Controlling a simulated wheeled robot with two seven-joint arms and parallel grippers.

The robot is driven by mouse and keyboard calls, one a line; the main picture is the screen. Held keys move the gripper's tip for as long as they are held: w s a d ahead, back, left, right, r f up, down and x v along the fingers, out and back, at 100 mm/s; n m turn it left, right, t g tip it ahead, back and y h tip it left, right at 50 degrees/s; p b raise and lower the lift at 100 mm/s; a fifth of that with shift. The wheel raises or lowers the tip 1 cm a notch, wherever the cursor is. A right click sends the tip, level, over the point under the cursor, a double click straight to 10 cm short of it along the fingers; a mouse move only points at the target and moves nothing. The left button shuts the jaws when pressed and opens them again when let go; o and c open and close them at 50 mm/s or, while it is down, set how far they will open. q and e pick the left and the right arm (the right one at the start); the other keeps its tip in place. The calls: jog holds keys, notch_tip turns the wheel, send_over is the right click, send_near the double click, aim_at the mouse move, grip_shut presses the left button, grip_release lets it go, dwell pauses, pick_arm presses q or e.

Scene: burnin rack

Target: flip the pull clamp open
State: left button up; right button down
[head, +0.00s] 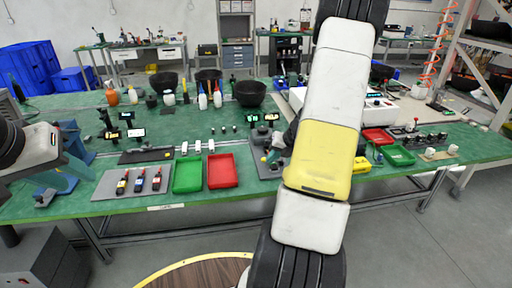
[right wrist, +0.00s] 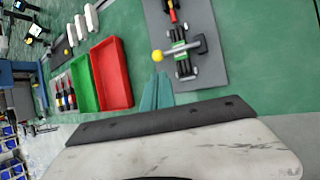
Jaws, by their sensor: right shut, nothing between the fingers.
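The pull clamp (right wrist: 183,52) sits on a grey plate (right wrist: 208,72) in the right wrist view. It has a green body, black bars and a grey lever that ends in a yellow ball. The ball points left. My right gripper (right wrist: 157,78) is shut and empty, its teal fingertips a little below the yellow ball and apart from it. In the head view my right arm partly covers the clamp, and its yellow knob (head: 265,158) shows beside the arm. My left gripper (head: 88,168) is at the left edge of the table, its teal fingers apart and empty.
A red tray (head: 222,171) and a green tray (head: 187,174) lie left of the clamp plate. A grey mat (head: 108,188) with several red-and-black devices lies further left. Black bowls and bottles stand behind. Another red tray (head: 378,136) is on the right.

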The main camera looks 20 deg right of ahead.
jog(key=shift+x, duration=2.8)
